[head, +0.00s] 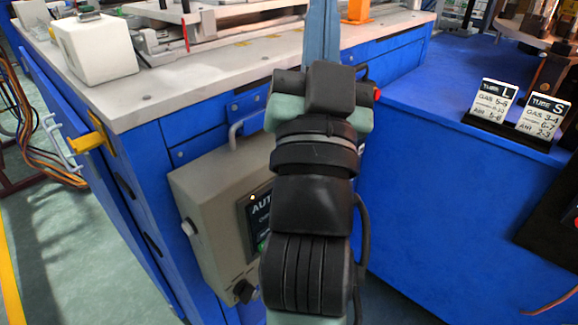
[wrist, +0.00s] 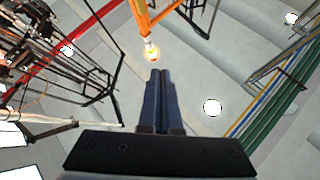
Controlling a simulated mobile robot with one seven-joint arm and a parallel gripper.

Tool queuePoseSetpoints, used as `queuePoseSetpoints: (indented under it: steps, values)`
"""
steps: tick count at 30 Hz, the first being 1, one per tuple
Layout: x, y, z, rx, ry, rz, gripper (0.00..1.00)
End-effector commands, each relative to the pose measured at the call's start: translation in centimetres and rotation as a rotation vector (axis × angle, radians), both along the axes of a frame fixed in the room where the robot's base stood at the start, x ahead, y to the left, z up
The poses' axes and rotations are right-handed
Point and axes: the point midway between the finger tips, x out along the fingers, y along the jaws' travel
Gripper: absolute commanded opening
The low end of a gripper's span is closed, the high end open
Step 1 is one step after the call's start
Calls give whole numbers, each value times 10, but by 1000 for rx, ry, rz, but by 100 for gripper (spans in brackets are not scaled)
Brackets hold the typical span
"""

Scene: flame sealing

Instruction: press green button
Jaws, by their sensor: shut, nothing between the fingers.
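A grey control box (head: 206,205) is mounted on the front of the blue bench in the head view. Its dark display (head: 256,212) reads "AUTO", with a small green patch (head: 262,244) at its lower edge. My arm covers the right part of the box, and I cannot make out a green button. My gripper (wrist: 160,72) is shut and empty in the wrist view. Its fingers point up toward the ceiling, and the control box is not in that view.
A black knob (head: 243,291) and a white knob (head: 188,227) stick out from the box. A metal handle (head: 246,122) is above it. The white bench top (head: 190,95) holds a white block (head: 96,48). Label cards (head: 494,100) stand on the blue table at right.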

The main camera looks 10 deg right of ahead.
Motion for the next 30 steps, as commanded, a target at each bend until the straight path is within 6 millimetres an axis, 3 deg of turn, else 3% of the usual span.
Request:
queuePoseSetpoints:
  steps: [1,3,8,12,15,18,21,24,30]
  values:
    - [19,-23,-28,31,39,-20,0]
    - [34,-48,-68,69,70,-26,0]
    - [49,-90,-172,141,158,7,0]
    - [39,-109,-268,218,257,81,0]
    - [23,-113,-329,285,330,144,0]
    - [5,-111,-377,351,389,200,0]
    - [-10,-107,-409,404,432,243,0]
    - [-19,-103,-428,438,456,270,0]
    - [-24,-102,-436,455,466,283,0]
